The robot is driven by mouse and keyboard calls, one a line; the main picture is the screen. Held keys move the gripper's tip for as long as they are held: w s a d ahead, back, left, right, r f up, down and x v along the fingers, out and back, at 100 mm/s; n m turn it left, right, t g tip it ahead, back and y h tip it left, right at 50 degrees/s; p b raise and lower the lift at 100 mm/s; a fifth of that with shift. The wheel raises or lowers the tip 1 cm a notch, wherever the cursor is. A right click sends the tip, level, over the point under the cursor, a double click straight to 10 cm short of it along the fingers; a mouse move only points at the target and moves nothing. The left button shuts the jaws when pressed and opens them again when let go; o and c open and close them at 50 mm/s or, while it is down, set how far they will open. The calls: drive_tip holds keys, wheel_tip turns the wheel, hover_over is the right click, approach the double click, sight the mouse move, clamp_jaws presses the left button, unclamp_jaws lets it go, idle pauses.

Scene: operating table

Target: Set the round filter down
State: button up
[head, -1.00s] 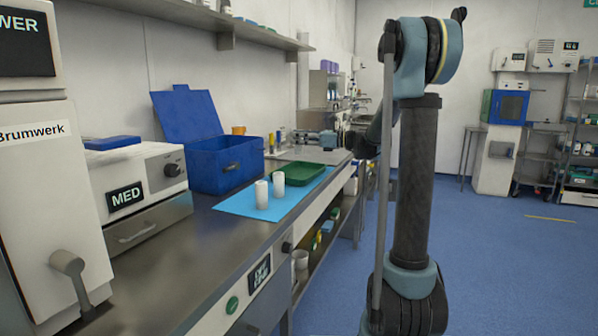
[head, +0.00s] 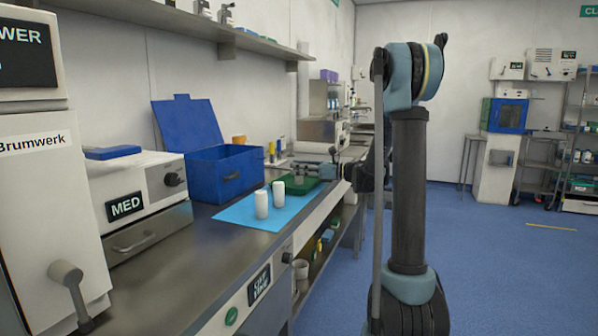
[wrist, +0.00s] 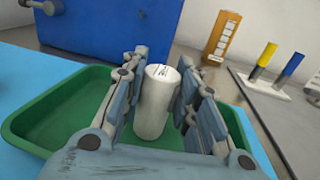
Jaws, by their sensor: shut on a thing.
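The round filter (wrist: 155,103) is a white cylinder with small dark print on its top. In the wrist view it stands roughly upright between the fingers of my gripper (wrist: 156,100), which is shut on it. Below and around it is the green tray (wrist: 32,128). In the head view my gripper (head: 303,170) is low over the green tray (head: 312,186); I cannot make out the held filter there. Whether its base touches the tray floor is hidden.
Two white cylinders (head: 262,204) (head: 279,194) stand on the blue mat (head: 236,212), in front of the tray. The open blue box (head: 226,172) is behind, to the left. An orange box (wrist: 222,37) and a stand with yellow and blue pieces (wrist: 262,84) are beyond the tray.

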drive_tip(key=o, duration=1.1)
drive_tip(key=shift+c, duration=0.2)
drive_tip(key=v, duration=1.2)
